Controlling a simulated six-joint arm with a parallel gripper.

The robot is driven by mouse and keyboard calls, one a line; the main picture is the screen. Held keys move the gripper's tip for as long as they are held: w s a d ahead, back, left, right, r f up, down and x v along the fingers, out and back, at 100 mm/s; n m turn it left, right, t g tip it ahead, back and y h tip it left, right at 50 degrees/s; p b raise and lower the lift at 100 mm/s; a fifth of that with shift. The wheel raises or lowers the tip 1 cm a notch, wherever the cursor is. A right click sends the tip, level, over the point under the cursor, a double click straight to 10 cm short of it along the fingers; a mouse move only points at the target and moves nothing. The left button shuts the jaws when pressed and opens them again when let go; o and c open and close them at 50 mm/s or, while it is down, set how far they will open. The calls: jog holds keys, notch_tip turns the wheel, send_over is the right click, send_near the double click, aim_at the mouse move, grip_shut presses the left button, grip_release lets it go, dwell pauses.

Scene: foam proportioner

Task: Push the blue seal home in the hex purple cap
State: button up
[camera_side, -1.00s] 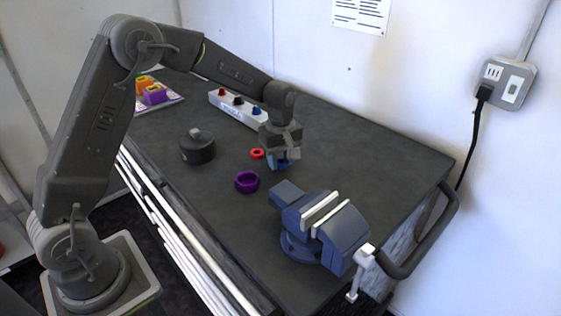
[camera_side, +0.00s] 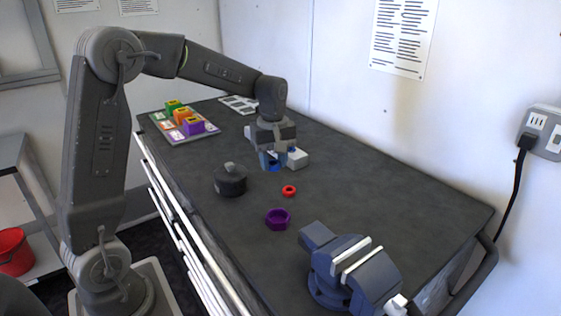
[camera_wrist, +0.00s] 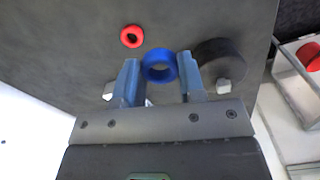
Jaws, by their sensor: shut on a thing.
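The blue seal (camera_wrist: 159,67), a ring, is held between the fingertips of my gripper (camera_wrist: 159,82) in the wrist view. In the side view my gripper (camera_side: 273,160) points down over the bench, behind the red ring; the seal is hard to make out there among the blue-grey fingers. The purple hex cap (camera_side: 278,219) lies on the bench with its opening up, nearer the camera than my gripper and well apart from it. The cap does not show in the wrist view.
A red ring (camera_side: 289,190) lies between my gripper and the cap. A dark round canister (camera_side: 230,181) stands left of it. A blue vise (camera_side: 350,270) stands at the near end. A white box (camera_side: 298,158) is partly hidden behind my gripper. Coloured blocks (camera_side: 194,126) sit on a tray.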

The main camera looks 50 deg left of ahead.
jog(key=s+d+f, duration=0.2)
jog(key=s+d, duration=0.2)
jog(key=d, duration=0.3)
jog(key=shift+n, duration=0.3)
jog(key=shift+w+d+f, duration=0.1)
jog(key=shift+f, duration=2.9)
jog(key=o, duration=1)
jog(key=shift+c, duration=0.2)
jog(key=shift+o, duration=0.4)
jog(key=shift+o, duration=1.2)
